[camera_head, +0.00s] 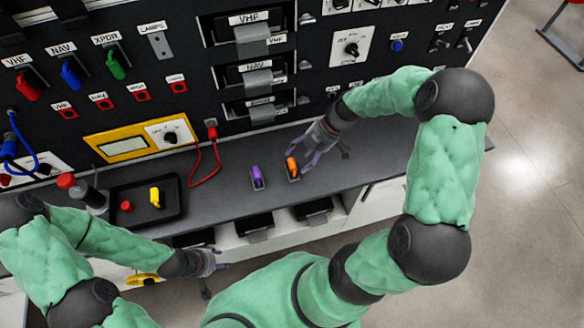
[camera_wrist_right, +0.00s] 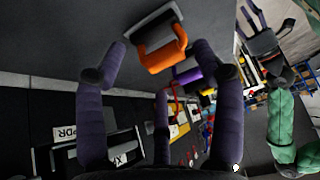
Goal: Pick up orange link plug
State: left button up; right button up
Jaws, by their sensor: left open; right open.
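The orange link plug (camera_head: 292,166) stands on the grey bench top, just left of my right gripper. My right gripper (camera_head: 322,156) is open, with its fingers spread beside the plug. In the right wrist view the plug (camera_wrist_right: 163,57) is ahead of the open right gripper (camera_wrist_right: 160,80), between its two outer fingers. It appears clear of the fingers; the exact gap is hard to judge. My left gripper (camera_head: 213,272) is open and empty in front of the bench at lower left.
A purple link plug (camera_head: 257,177) stands left of the orange one and shows behind it in the wrist view (camera_wrist_right: 188,76). A dark tray (camera_head: 140,215) holds a yellow and a red piece. A red cable (camera_head: 208,168) hangs onto the bench. The panel (camera_head: 230,90) rises behind.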

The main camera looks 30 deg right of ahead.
aim_at(294, 165)
jog(key=b+x, duration=0.1)
jog(key=x, duration=0.3)
jog(key=shift+a, duration=0.2)
jog(key=c, duration=1.2)
